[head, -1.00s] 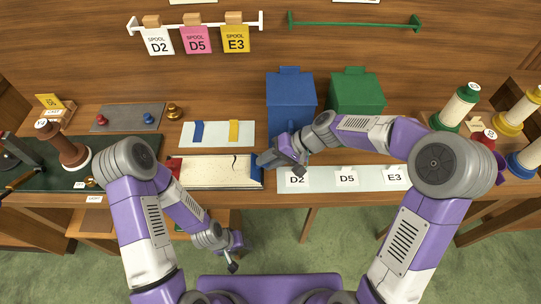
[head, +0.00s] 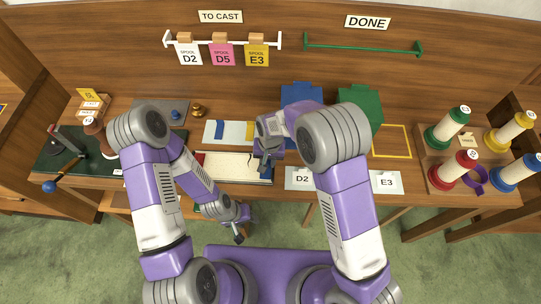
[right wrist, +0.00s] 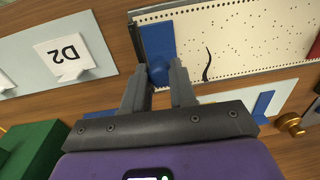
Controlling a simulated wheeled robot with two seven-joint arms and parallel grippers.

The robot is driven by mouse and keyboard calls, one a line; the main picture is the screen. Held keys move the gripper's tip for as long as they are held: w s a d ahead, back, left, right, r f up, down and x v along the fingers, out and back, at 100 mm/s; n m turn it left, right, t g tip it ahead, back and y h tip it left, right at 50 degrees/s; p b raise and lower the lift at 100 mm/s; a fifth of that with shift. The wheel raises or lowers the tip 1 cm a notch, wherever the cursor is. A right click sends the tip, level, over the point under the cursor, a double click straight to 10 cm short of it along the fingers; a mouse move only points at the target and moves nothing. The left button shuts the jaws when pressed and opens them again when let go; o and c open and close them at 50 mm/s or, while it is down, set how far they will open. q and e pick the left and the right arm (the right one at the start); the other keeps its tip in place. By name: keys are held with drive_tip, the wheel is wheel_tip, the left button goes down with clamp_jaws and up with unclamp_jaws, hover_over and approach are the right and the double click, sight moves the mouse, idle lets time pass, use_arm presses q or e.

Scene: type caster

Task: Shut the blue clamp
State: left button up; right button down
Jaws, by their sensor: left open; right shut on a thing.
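The blue clamp (right wrist: 160,45) is a flat blue piece across one end of a cream, dotted board (right wrist: 225,40), beside a dark edge strip. In the head view the board (head: 228,163) lies at the bench's front, its right end partly hidden by my right gripper. My right gripper (head: 264,165) is over that end. In the right wrist view its fingers (right wrist: 161,82) are shut on the blue clamp's near end. Whether the clamp is fully down on the board I cannot tell. My left gripper (head: 239,234) is open and empty, below the bench's front edge.
Blue and green boxes (head: 362,106) stand behind my right arm. A pale strip with cards D2 (head: 302,179) and E3 lies right of the board. A plate with blue and yellow pieces (head: 229,132) lies behind it. Thread spools (head: 452,170) stand at the right.

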drive_tip(key=shift+a+f+h, duration=0.1)
drive_tip(key=shift+a+h, duration=0.15)
drive_tip(key=shift+h, duration=0.25)
drive_tip(key=c, duration=1)
unclamp_jaws()
drive_tip(key=shift+o, duration=0.2)
wheel_tip(320, 180, up, 8)
drive_tip(key=shift+a+f+p, duration=0.1)
drive_tip(key=shift+f+p, duration=0.1)
drive_tip(key=shift+p, duration=0.2)
drive_tip(key=shift+f, duration=0.1)
